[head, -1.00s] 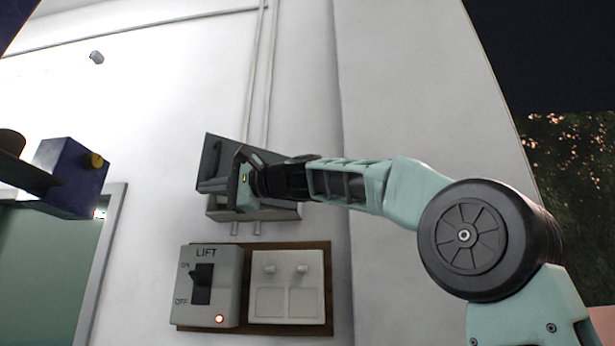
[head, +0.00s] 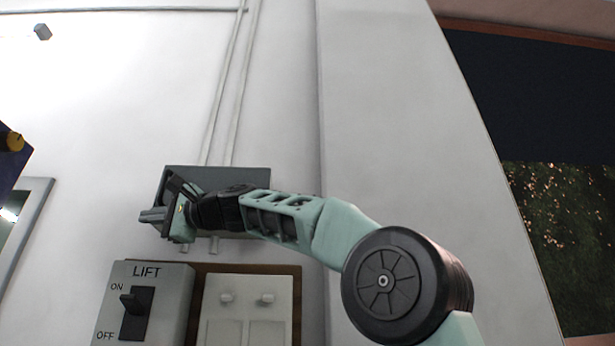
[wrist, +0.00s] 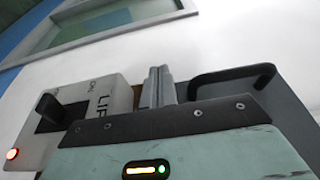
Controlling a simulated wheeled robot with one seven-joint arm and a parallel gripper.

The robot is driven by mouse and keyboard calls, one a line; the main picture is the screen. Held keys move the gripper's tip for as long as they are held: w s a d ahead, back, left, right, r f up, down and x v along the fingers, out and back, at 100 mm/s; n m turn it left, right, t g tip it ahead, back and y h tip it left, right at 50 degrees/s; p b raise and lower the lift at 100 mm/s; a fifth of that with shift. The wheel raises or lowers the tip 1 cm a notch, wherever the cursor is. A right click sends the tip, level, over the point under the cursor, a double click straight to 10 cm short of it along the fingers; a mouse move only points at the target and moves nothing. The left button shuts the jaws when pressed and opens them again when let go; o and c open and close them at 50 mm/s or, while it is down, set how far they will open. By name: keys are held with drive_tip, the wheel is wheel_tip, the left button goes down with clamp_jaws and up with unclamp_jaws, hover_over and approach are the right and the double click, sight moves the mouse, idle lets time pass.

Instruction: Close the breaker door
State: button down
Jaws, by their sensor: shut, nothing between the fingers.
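The breaker box's grey door (head: 255,180) is on the white wall in the head view, swung over the front of its box. Whether it is fully flush is hard to tell. My gripper (head: 153,215) is in front of its left part, fingers shut and empty, pointing left past the door's left edge. My arm hides the middle of the door. In the wrist view the shut fingers (wrist: 158,85) are left of the grey door (wrist: 280,105) and its black handle (wrist: 233,78). I cannot tell whether the gripper touches the door.
Below are the LIFT switch box (head: 165,290), its lever toward ON, and a white double switch plate (head: 248,315) on a brown board. Two conduits (head: 232,90) run up the wall above. A wall edge and dark opening lie to the right.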

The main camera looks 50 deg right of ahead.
drive_tip(key=shift+w+d+h, duration=0.3)
drive_tip(key=shift+a, duration=0.1)
idle(0.6)
